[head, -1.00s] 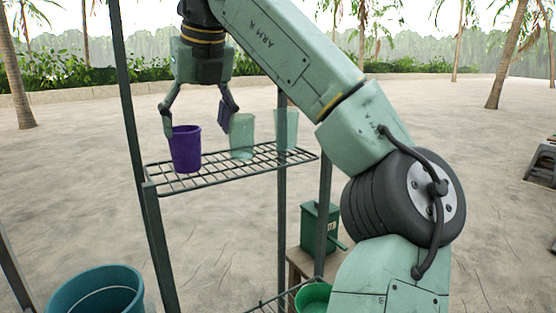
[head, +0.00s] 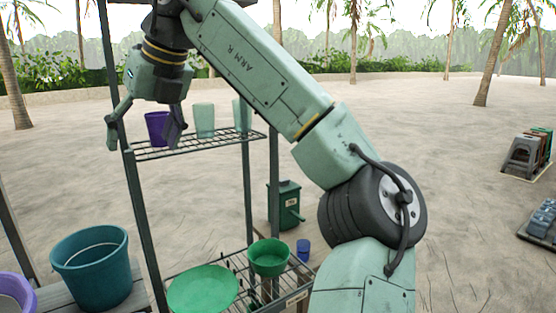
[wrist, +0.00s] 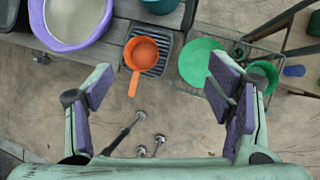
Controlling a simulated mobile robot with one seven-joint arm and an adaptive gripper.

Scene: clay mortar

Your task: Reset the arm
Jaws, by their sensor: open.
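My gripper (head: 143,130) is open and empty in the head view, in front of the left end of the upper wire shelf (head: 200,146). A purple cup (head: 156,127) stands on that shelf just behind my gripper, partly hidden by a finger. Two pale green translucent cups (head: 204,120) stand to its right. In the wrist view my open fingers (wrist: 165,105) have nothing between them but the ground and an orange scoop's handle farther below.
Below are a teal bucket (head: 92,270), a purple-rimmed basin (head: 14,292), a green plate (head: 203,289) and a green bowl (head: 268,258). An orange scoop (wrist: 144,54) lies on a dark grate in the wrist view. Shelf posts (head: 139,200) stand close to my gripper.

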